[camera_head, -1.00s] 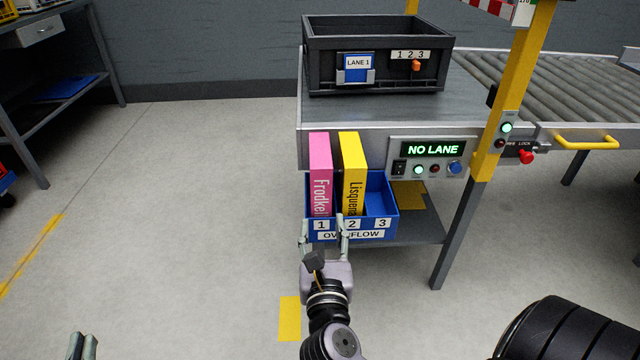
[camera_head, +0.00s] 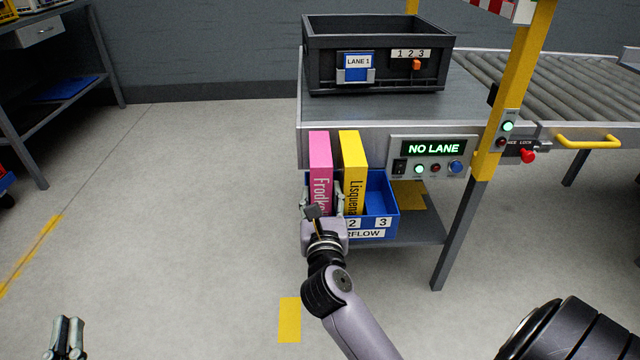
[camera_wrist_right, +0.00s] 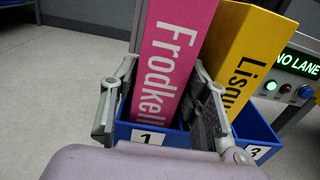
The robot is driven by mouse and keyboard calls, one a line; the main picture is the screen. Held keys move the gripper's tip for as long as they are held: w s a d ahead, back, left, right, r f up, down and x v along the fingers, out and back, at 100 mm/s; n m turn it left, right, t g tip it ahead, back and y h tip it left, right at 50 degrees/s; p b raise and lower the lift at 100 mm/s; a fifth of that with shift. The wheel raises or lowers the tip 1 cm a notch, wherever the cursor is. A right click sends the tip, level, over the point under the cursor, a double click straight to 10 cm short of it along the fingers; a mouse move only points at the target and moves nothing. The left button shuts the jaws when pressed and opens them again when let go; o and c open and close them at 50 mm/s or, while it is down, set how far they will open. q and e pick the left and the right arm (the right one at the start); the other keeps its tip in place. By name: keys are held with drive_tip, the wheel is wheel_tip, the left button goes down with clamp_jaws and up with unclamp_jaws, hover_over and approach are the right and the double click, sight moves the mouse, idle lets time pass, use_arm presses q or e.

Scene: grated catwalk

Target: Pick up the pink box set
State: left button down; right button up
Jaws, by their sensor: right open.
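The pink box set (camera_head: 320,160) stands upright in slot 1 of the blue overflow bin (camera_head: 383,226), beside the yellow box set (camera_head: 353,170). My right gripper (camera_head: 322,198) is at the front of the pink box set. In the right wrist view the open fingers (camera_wrist_right: 162,105) stand on either side of the pink box set (camera_wrist_right: 172,60); the right finger lies between it and the yellow one (camera_wrist_right: 243,50). I cannot tell whether either finger touches the box. My left gripper (camera_head: 68,335) is low at the far left, empty, its fingers slightly apart.
The bin sits on a shelf under the conveyor bench (camera_head: 385,112). A dark tote (camera_head: 330,75) labelled LANE 1 stands on top. A NO LANE panel (camera_head: 432,155) is right of the boxes. Open floor (camera_head: 190,200) lies to the left.

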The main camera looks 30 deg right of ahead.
clamp_jaws()
drive_tip(key=shift+r, duration=0.1)
drive_tip(key=shift+r, duration=0.1)
idle(0.5)
